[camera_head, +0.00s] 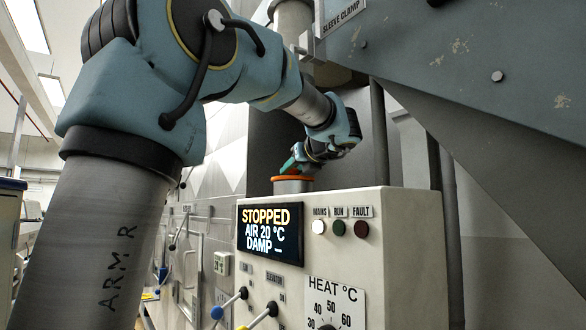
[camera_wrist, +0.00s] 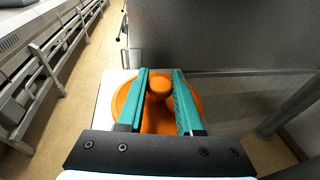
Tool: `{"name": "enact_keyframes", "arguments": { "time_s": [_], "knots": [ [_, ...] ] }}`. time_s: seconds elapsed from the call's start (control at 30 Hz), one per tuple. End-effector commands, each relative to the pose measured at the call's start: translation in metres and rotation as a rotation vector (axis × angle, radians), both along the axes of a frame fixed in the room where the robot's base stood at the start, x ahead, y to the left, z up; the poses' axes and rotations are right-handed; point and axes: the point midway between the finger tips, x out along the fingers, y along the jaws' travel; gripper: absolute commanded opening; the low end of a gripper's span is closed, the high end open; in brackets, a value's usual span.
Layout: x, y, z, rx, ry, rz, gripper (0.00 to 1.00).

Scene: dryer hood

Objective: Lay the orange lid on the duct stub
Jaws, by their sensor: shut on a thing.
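The orange lid (camera_head: 292,178) is a round disc, seen edge-on and roughly level in the head view. It also shows in the wrist view (camera_wrist: 160,119), with a round orange knob at its middle. My gripper (camera_head: 293,168), with teal fingers, is shut on this knob; in the wrist view the fingers (camera_wrist: 160,76) stand on either side of it. The grey duct stub (camera_head: 293,186) shows directly under the lid, above the control cabinet's top. I cannot tell whether lid and stub touch. The lid hides the stub in the wrist view.
A cream control cabinet (camera_head: 405,255) with a display (camera_head: 270,234) stands in front of the stub. A large sloping grey hood (camera_head: 480,75) fills the upper right. Dark upright posts (camera_head: 379,135) stand behind the cabinet. Metal railings (camera_wrist: 45,65) run along the left in the wrist view.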

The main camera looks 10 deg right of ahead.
Motion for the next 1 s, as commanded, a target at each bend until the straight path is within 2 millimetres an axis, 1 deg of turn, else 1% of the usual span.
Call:
{"name": "enact_keyframes", "arguments": {
  "time_s": [0.23,0.27,0.5,0.73,0.83,0.93,1.0],
  "knots": [
    [0.000,0.000,-0.005,0.001,0.000,0.000,0.00],
    [0.000,0.000,-0.003,0.000,0.000,0.000,0.38],
    [0.000,0.000,-0.003,0.000,0.000,0.001,0.65],
    [0.000,0.000,-0.002,0.001,0.000,0.001,0.65],
    [-0.001,0.000,0.001,0.000,0.000,0.000,0.65],
    [-0.013,-0.004,0.001,0.000,-0.001,-0.001,0.65],
    [-0.025,-0.007,0.003,-0.001,-0.002,-0.003,0.65]
  ]
}}
